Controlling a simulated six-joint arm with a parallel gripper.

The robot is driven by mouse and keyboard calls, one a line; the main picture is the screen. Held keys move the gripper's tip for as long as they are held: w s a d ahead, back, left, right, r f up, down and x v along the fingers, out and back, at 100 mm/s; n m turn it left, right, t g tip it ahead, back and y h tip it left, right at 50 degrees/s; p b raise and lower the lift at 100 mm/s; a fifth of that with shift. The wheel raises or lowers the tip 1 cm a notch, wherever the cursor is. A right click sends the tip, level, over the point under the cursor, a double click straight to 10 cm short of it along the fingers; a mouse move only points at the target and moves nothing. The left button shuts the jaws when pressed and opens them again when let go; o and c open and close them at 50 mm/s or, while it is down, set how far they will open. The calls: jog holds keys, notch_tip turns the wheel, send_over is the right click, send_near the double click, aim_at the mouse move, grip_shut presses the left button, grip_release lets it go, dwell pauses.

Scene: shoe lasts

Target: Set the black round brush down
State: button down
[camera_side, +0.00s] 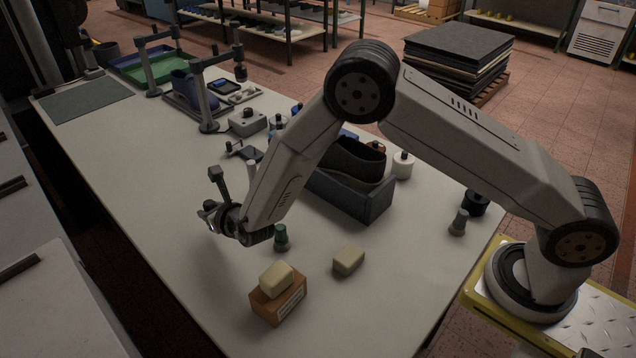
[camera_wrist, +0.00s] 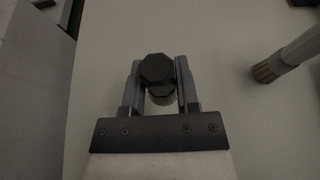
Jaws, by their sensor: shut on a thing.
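The black round brush (camera_wrist: 157,70) is between the two grey fingers of my gripper (camera_wrist: 161,88) in the wrist view. Its faceted black top faces the camera, and the part below is mostly hidden. My gripper (camera_side: 210,211) is shut on it. In the side view the gripper is low over the pale table (camera_side: 190,270), left of the middle. The brush is too small and dark there to make out clearly. I cannot tell whether its lower end touches the table.
A grey-handled brush (camera_wrist: 290,58) lies to the right in the wrist view. The table left of the gripper is clear.

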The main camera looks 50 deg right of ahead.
aim_at(212, 207)
jog(key=shift+w+f, duration=0.2)
jog(key=shift+f, duration=1.55)
jog(key=shift+f, duration=0.1)
jog(key=shift+c, duration=1.8)
grip_release()
jog(key=shift+v, duration=0.95)
jog(key=r, duration=0.3)
jog(key=s+r, duration=0.1)
jog(key=r, duration=0.1)
jog(key=shift+r, duration=1.35)
